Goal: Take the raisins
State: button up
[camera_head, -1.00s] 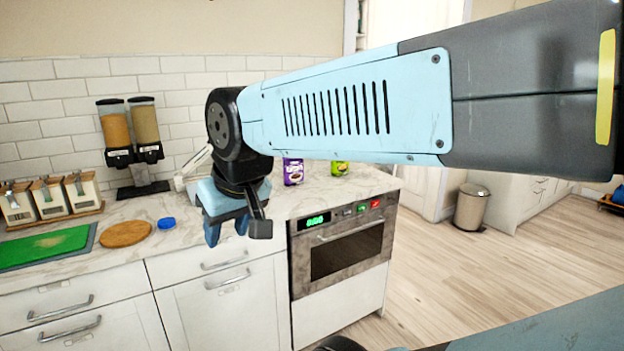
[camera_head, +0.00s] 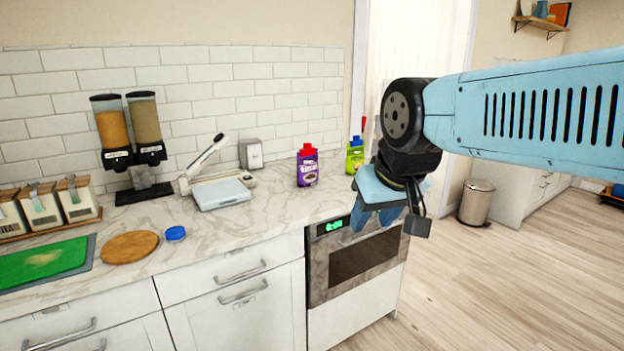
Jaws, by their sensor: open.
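A purple pouch with a red cap (camera_head: 308,172) stands upright on the marble counter, near its right end; its label is too small to read, and it may be the raisins. A green pouch (camera_head: 355,160) stands to its right, partly behind my arm's end. My gripper (camera_head: 374,216) points down, open and empty, to the right of the purple pouch and apart from it, near the counter's right end, in front of the green pouch.
The counter (camera_head: 270,205) also holds a white scale-like device (camera_head: 222,193), a napkin holder (camera_head: 251,154), a cereal dispenser (camera_head: 130,145), a round wooden board (camera_head: 130,246), a blue lid (camera_head: 175,233) and a green cutting board (camera_head: 45,262). An oven (camera_head: 355,258) sits below.

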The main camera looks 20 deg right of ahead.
aim_at(307, 166)
jog(key=z, duration=0.45)
jog(key=i, duration=1.05)
jog(key=u, duration=0.45)
jog(key=i, duration=0.5)
jog(key=z, duration=0.05)
